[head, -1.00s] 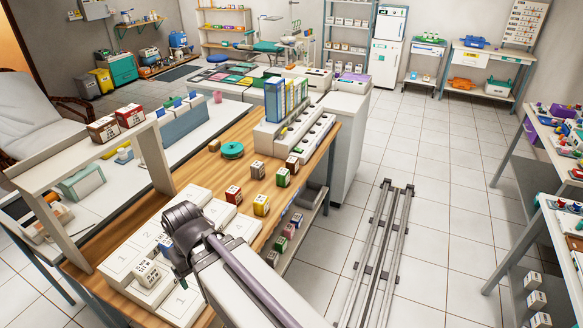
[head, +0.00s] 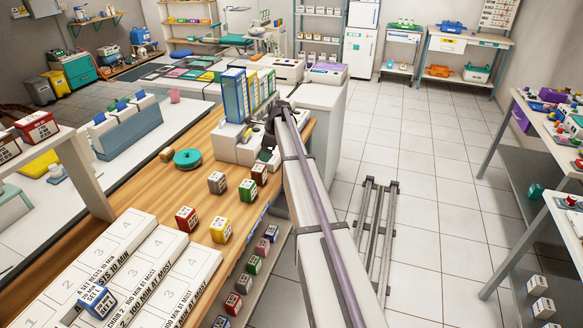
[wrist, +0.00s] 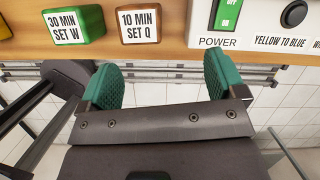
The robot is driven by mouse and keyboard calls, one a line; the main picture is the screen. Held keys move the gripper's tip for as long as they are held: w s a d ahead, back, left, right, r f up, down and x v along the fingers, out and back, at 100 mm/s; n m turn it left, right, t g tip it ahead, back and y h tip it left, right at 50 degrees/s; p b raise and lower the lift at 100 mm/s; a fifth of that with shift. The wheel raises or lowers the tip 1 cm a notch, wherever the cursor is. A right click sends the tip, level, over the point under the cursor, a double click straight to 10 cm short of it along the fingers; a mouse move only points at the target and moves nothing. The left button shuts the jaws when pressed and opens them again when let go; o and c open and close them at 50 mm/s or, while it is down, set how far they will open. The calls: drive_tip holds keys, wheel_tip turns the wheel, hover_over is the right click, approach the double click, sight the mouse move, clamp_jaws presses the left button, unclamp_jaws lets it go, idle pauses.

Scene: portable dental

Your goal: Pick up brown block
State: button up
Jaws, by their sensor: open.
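The brown block (head: 259,175), a small cube with a white label, sits near the right edge of the wooden bench (head: 140,198). In the wrist view the brown block (wrist: 138,27) reads "10 MIN SET Q" and stands upright at the bench edge. My gripper (wrist: 160,82) is open and empty, its teal finger pads apart, with the block beyond the gap between them and not touching. In the head view my gripper (head: 276,125) is at the bench's right edge near the white box, partly hidden by my arm.
A green block (wrist: 73,24) stands just left of the brown one; a white switch box (wrist: 255,20) is on its right. A grey-brown block (head: 217,183), a red block (head: 186,219) and a yellow block (head: 221,230) stand nearby. Blocks sit on a lower shelf.

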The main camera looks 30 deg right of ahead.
sight(259, 168)
drive_tip(key=shift+m, duration=0.8)
drive_tip(key=a+f+b, duration=0.1)
drive_tip(key=f+b, duration=0.1)
drive_tip(key=a+f+b, duration=0.2)
drive_tip(key=b, duration=0.1)
drive_tip(key=shift+s+a+f, duration=0.15)
drive_tip(key=shift+a+f, duration=0.05)
drive_tip(key=shift+f, duration=0.05)
drive_tip(key=shift+f+b, duration=0.25)
drive_tip(key=shift+b, duration=0.2)
drive_tip(key=shift+w+r, duration=0.1)
drive_tip(key=shift+w, duration=0.1)
drive_tip(key=b+x, duration=0.5)
drive_tip(key=shift+s+f, duration=0.1)
drive_tip(key=shift+f, duration=0.1)
drive_tip(key=shift+r, duration=0.25)
drive_tip(key=shift+c, duration=0.3)
drive_tip(key=c, duration=1)
drive_tip(key=shift+p, duration=0.3)
